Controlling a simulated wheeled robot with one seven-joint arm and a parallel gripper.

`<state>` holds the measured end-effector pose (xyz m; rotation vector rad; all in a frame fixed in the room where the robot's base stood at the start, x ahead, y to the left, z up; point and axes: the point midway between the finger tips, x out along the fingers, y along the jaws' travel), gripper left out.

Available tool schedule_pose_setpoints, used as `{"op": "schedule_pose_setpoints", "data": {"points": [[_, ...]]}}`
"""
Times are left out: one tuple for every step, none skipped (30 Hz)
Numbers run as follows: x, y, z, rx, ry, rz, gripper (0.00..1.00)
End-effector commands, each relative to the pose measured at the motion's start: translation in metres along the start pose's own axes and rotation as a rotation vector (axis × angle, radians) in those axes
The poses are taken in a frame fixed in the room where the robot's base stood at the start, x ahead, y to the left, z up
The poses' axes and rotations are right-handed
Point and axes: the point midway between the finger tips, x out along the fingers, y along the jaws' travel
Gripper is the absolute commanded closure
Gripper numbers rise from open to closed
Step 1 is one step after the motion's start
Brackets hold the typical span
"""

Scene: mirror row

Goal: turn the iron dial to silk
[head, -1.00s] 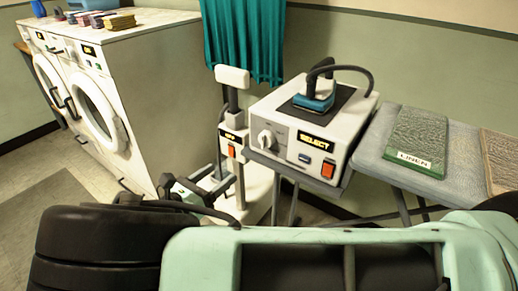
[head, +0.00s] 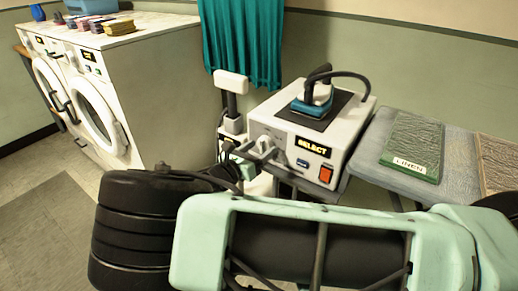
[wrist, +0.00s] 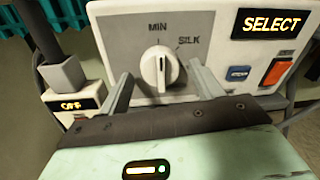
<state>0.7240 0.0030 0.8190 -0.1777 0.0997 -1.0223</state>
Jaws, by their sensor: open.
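The iron station (head: 290,125) is a white box with a teal iron (head: 313,95) resting on its dark top pad. Its white dial (wrist: 160,66) sits on a grey panel marked MIN and SILK. The dial's dark pointer line points nearly straight up, close to MIN and left of SILK. My gripper (wrist: 160,72) is open, with one finger on each side of the dial and a visible gap to it on both sides.
The station's display (wrist: 272,23) reads SELECT, beside a blue button (wrist: 238,73) and an orange switch (wrist: 277,71). A pressing unit (head: 232,105) stands close on the left; its display (wrist: 77,105) reads OFF. A green LINEN board (head: 413,145) lies right. Washers (head: 125,85) stand left.

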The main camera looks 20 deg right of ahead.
Motion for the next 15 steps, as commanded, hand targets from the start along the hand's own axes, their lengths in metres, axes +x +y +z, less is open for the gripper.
{"op": "schedule_pose_setpoints", "data": {"points": [[0.0024,-0.0002,0.0,0.0,0.0,0.0,0.35],[0.0032,-0.0002,-0.0001,0.0,0.0,0.0,0.35],[0.0038,-0.0001,-0.0002,0.0,0.0,0.0,0.35],[0.004,-0.0001,-0.0002,0.0,0.0,0.0,0.35],[0.0041,-0.0001,-0.0002,0.0,0.0,0.0,0.35],[0.004,-0.0001,-0.0003,0.0,0.0,0.0,0.35],[0.004,-0.0001,-0.0003,0.0,0.0,0.0,0.35],[0.0039,-0.0001,-0.0003,0.0,0.0,0.0,0.35],[0.0038,-0.0001,-0.0003,0.0,0.0,0.0,0.35],[0.0038,-0.0002,-0.0003,0.0,0.0,0.0,0.38],[0.0038,-0.0001,-0.0003,0.0,0.0,0.0,0.46],[0.0037,-0.0002,-0.0003,0.0,0.0,0.0,0.57],[0.0037,-0.0002,-0.0003,0.0,0.0,0.0,0.65],[0.0036,-0.0002,-0.0004,0.0,0.0,0.0,0.74],[0.0036,-0.0002,-0.0004,0.0,0.0,0.0,0.8]]}}
